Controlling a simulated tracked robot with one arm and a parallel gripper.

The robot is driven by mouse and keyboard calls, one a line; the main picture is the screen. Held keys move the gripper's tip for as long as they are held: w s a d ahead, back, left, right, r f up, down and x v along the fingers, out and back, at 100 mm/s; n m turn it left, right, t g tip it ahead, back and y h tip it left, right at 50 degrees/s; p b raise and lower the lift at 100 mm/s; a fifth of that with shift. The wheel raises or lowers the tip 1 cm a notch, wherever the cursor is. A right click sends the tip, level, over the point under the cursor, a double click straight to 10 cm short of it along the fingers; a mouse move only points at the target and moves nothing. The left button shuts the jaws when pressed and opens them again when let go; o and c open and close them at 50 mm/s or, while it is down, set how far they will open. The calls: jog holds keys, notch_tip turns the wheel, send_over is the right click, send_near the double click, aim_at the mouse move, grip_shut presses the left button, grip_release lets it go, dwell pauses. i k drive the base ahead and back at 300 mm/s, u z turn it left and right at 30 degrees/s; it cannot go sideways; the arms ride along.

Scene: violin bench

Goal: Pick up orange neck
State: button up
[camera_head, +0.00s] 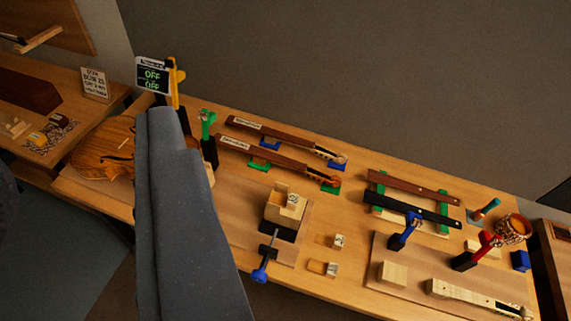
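Two violin necks with dark fingerboards lie side by side on the wooden bench, slanting down to the right. My gripper's fingers do not show.
A wooden block fixture (286,205) with a blue-handled clamp (260,273) stands in front of the necks. A green clamp (207,124) stands to their left. Fingerboards (412,202) on a green-ended rack lie to the right. A violin body (103,150) is partly hidden behind my arm.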

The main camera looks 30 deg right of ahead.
aim_at(262, 157)
jog(key=z, duration=0.25)
jog(key=i, duration=1.1)
